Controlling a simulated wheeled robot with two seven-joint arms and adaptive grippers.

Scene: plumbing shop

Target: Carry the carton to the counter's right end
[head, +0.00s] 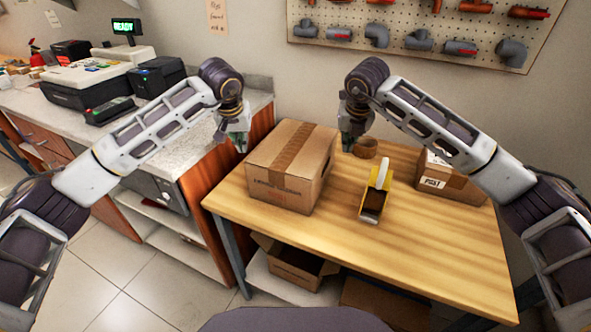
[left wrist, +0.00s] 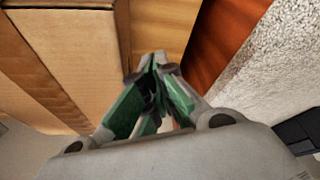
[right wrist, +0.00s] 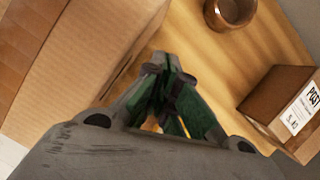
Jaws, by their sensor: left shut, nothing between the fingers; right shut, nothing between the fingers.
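The carton (head: 291,166) is a brown taped cardboard box on the left part of the wooden counter. My left gripper (head: 241,143) is just off its left side, shut and empty. In the left wrist view the carton (left wrist: 70,60) fills the left part, beside the closed left fingertips (left wrist: 155,65). My right gripper (head: 347,143) is off the carton's right side, shut and empty. In the right wrist view the carton (right wrist: 85,55) is at upper left and the closed right fingertips (right wrist: 168,65) are apart from it.
A yellow tape dispenser (head: 372,200) stands right of the carton. A brown round object (head: 365,148) sits behind it. A smaller labelled box (head: 447,181) is at the counter's right end. The counter's front right (head: 440,245) is clear. A stone-topped cabinet with office machines (head: 95,78) stands left.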

